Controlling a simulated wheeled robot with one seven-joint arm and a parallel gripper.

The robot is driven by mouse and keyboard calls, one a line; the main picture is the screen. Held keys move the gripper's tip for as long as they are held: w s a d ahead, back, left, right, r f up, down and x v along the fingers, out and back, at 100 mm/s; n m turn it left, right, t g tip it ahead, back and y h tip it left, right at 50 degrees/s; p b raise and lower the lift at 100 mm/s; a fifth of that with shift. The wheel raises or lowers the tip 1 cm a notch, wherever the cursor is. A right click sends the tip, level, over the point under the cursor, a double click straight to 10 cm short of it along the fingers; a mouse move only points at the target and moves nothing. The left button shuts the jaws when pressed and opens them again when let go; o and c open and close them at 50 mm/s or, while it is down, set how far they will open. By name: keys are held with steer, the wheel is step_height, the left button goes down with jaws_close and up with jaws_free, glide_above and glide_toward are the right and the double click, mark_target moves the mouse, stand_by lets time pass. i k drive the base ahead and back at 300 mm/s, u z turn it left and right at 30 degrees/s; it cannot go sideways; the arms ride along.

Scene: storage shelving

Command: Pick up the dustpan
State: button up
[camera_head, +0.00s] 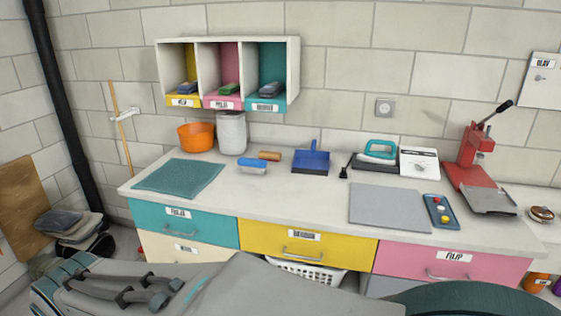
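The dustpan (311,163) is blue and lies on the white countertop near the wall, in the middle of the head view. Its short handle points back toward the wall. A blue-and-white brush-like item (252,166) lies to its left, apart from it. My grey arm crosses the bottom of the view, well in front of the dustpan. My gripper does not show.
The countertop (290,194) is bare in front of the dustpan. A wooden-coloured roll (269,156) lies to its left, a small black tool (346,166) to its right. A grey board (388,208) lies front right. A three-bay shelf (293,73) hangs above.

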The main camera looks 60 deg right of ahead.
mark_target(313, 162)
steer(key=z, duration=2.2)
steer(key=i, duration=1.5)
steer(key=z, duration=0.4)
